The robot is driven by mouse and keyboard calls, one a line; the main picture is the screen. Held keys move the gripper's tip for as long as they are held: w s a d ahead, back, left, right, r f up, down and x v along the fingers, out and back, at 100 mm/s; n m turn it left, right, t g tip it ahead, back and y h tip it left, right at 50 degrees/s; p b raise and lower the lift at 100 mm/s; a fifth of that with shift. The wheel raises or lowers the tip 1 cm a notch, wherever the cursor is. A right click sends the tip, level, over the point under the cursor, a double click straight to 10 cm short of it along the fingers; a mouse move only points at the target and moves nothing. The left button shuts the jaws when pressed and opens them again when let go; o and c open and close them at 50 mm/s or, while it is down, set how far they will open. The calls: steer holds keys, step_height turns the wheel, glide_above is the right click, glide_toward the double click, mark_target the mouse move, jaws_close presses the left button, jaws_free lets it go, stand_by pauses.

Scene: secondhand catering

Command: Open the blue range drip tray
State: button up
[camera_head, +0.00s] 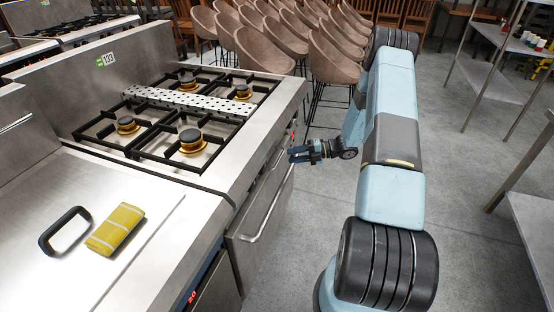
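A stainless steel range (236,125) stands at the centre left, with several gas burners under black grates. Its front faces right and is seen at a steep angle. A narrow front panel (262,180) runs below the top edge; I cannot tell clearly whether this is the drip tray. Below it is a door with a long bar handle (268,212). My gripper (293,154) is beside the far part of the range front, pointing left at it. Its two dark fingers look apart, with nothing seen between them. Whether the fingertips touch the front is unclear.
Brown chairs (265,42) crowd the back. Steel shelving (490,75) stands at right. Grey floor (310,235) is clear before the range.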

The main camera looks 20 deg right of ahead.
mark_target(280, 158)
steer(key=shift+x, duration=3.15)
steer(key=shift+c, duration=0.2)
jaws_close()
